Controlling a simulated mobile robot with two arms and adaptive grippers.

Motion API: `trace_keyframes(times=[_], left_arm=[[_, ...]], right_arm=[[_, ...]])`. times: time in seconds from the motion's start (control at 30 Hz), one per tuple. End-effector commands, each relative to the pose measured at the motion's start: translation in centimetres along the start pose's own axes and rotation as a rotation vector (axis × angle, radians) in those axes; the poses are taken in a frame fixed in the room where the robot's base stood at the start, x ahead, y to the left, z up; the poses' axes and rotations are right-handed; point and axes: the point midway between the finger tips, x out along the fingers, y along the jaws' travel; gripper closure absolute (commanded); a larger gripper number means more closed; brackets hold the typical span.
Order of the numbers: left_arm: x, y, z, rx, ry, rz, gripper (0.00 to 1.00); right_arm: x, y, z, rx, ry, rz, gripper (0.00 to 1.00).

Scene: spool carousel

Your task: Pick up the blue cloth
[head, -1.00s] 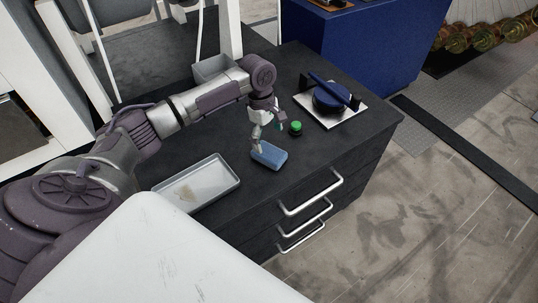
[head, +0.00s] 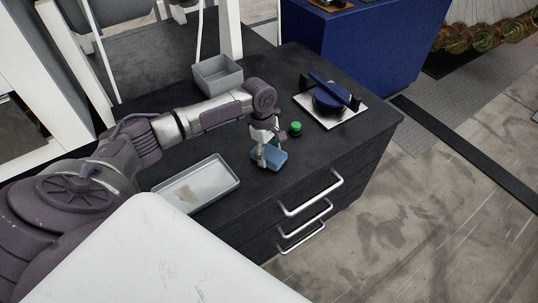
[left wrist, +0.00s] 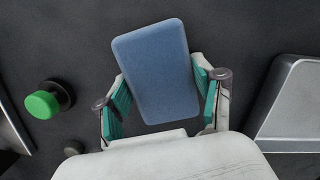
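The blue cloth (head: 275,160) is a folded, rounded pad lying on the dark top of the drawer cabinet. My left gripper (head: 264,154) is low over it, and its fingers hide part of the cloth in the head view. In the left wrist view the cloth (left wrist: 158,65) lies between the two teal-padded fingers of the left gripper (left wrist: 160,82). It is turned slightly, and the fingers stand apart on either side of it. A narrow gap shows at the left finger; contact at the right finger is unclear. My right gripper is not in view.
A shallow grey tray (head: 228,172) lies left of the cloth. A green-topped knob (head: 295,128) is close behind it, and a blue round device on a white plate (head: 345,115) stands farther right. A grey bin (head: 222,84) is at the back. Drawer handles (head: 312,200) stick out in front.

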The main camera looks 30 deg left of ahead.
Motion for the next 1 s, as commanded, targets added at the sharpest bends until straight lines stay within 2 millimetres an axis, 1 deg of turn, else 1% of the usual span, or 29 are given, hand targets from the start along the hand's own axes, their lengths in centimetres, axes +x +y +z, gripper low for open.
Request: trace_keyframes(times=[0.03,0.1,0.13,0.17,0.37,0.47,0.63,0.73,0.8,0.87,0.9,1.0], left_arm=[[0.0,0.0,0.0,0.000,0.000,0.000,0.50],[0.0,0.0,0.0,0.000,0.000,0.000,0.61],[0.0,0.0,0.0,0.000,0.000,0.000,0.62],[0.0,0.0,0.0,0.000,0.000,0.000,0.67],[-0.1,0.0,0.0,0.000,0.000,0.000,0.68],[-0.6,0.1,0.1,0.000,-0.001,0.001,0.68],[-2.5,0.1,0.4,0.001,-0.001,0.003,0.68],[-4.3,0.1,0.7,0.001,-0.002,0.004,0.68],[-4.8,-0.1,2.5,0.007,-0.004,0.000,0.68],[-5.4,-0.3,4.0,0.007,-0.004,0.002,0.68],[-5.8,-0.4,5.1,0.007,-0.006,0.002,0.68],[-6.9,-0.7,7.6,0.007,-0.005,0.002,0.68]], right_arm=[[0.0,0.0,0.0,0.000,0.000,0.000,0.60],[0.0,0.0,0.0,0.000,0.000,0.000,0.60],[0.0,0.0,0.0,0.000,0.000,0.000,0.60],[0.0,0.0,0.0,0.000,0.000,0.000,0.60],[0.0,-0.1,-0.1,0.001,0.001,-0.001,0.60],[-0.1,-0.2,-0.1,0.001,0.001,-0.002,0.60],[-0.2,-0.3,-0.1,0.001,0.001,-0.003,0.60],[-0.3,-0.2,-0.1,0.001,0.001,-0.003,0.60],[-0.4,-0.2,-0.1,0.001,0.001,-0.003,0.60],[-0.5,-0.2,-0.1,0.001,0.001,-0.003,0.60],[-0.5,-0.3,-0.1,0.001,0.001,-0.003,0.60],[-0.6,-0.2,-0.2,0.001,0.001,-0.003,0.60]])
